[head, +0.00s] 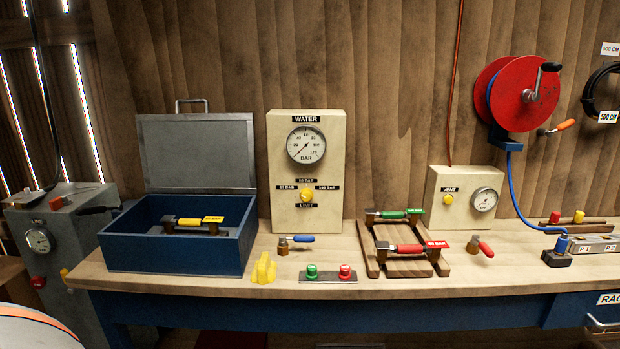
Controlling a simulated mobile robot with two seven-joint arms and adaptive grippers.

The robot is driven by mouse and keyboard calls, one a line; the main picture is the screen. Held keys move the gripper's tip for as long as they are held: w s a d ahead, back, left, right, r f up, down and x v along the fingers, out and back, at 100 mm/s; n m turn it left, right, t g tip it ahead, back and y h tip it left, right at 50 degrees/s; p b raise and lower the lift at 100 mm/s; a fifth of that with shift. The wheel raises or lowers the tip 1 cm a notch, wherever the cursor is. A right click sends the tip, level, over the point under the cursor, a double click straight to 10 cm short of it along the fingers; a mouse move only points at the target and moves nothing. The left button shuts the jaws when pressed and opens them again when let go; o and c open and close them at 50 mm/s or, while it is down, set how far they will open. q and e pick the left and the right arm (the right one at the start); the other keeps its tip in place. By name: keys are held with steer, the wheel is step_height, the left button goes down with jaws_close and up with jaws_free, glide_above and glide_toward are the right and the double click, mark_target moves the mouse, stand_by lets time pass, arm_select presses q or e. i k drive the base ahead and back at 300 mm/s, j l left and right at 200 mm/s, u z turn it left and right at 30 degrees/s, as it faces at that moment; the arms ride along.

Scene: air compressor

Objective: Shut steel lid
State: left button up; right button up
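The steel lid (196,153) is grey with a handle (192,102) on its top edge. It stands upright, open, at the back of the blue box (172,260) on the left of the bench. Inside the box lies a dark tool with a yellow grip and yellow tag (190,223). Neither of my grippers shows in the head view.
Right of the box stands the cream WATER gauge panel (329,165). A yellow piece (264,269) and a button strip (328,277) lie on the bench (215,286) in front. A wooden rack (374,268) with red and green tools sits farther right.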

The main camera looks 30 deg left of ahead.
mark_target(207, 152)
steer(key=j+u, duration=0.1)
steer(key=u, duration=0.3)
steer(key=j+u, duration=0.1)
steer(key=u, duration=0.25)
steer(key=i+u, duration=0.1)
steer(key=u, duration=0.3)
steer(key=j+u, duration=0.15)
steer(key=u, duration=0.25)
